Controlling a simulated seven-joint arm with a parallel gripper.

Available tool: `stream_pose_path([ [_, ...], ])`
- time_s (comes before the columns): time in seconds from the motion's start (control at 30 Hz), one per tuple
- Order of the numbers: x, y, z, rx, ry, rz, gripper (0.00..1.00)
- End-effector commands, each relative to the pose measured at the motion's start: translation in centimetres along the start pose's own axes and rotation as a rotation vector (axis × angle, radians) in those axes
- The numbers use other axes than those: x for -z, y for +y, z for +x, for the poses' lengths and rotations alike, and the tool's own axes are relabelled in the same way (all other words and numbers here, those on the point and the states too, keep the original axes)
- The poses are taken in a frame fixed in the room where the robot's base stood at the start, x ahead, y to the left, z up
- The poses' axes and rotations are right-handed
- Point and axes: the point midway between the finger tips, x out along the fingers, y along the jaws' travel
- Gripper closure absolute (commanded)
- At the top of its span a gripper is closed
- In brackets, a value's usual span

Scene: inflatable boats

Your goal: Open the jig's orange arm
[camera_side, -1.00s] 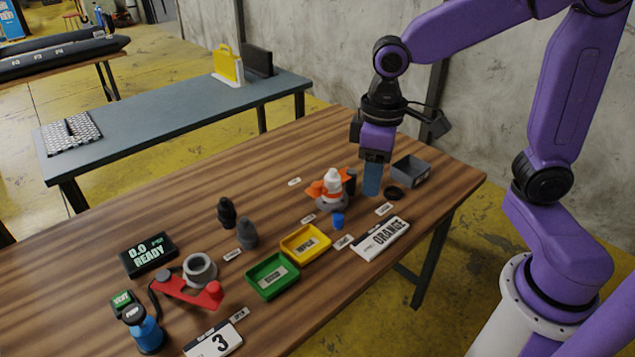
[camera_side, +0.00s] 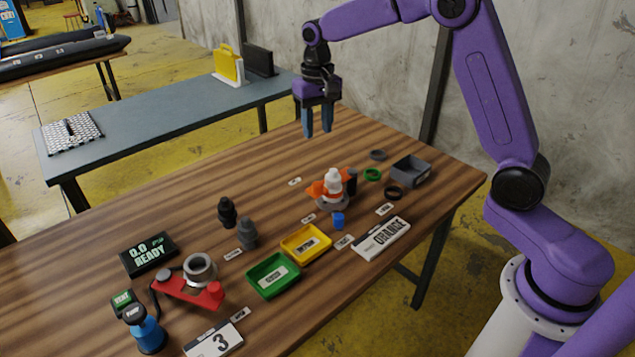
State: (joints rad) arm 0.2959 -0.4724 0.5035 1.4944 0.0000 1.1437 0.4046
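The jig with its orange arm (camera_side: 315,189) stands on the wooden table, right of centre. Orange parts show on both sides of a white, orange-banded piece that stands upright in the jig's round grey base (camera_side: 331,206). Whether the orange arm is open or closed is too small to tell. My gripper (camera_side: 318,131) is in the air above and behind the jig, pointing down. Its two blue fingers are apart with nothing between them.
Yellow (camera_side: 306,243) and green (camera_side: 273,275) trays lie nearer the front. The table's back left is clear.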

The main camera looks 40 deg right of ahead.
Motion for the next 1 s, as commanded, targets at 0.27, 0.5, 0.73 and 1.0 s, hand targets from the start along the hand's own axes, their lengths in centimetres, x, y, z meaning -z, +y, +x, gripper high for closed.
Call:
stream_pose_path([
  [0.27,-0.2,0.0,4.6,-0.003,-0.006,-0.002,0.60],
  [0.5,-0.2,0.0,9.1,-0.002,-0.005,-0.003,0.60],
  [0.73,-0.2,0.0,13.2,-0.002,-0.004,-0.003,0.60],
  [1.0,-0.1,0.0,16.2,0.000,-0.001,-0.002,0.60],
])
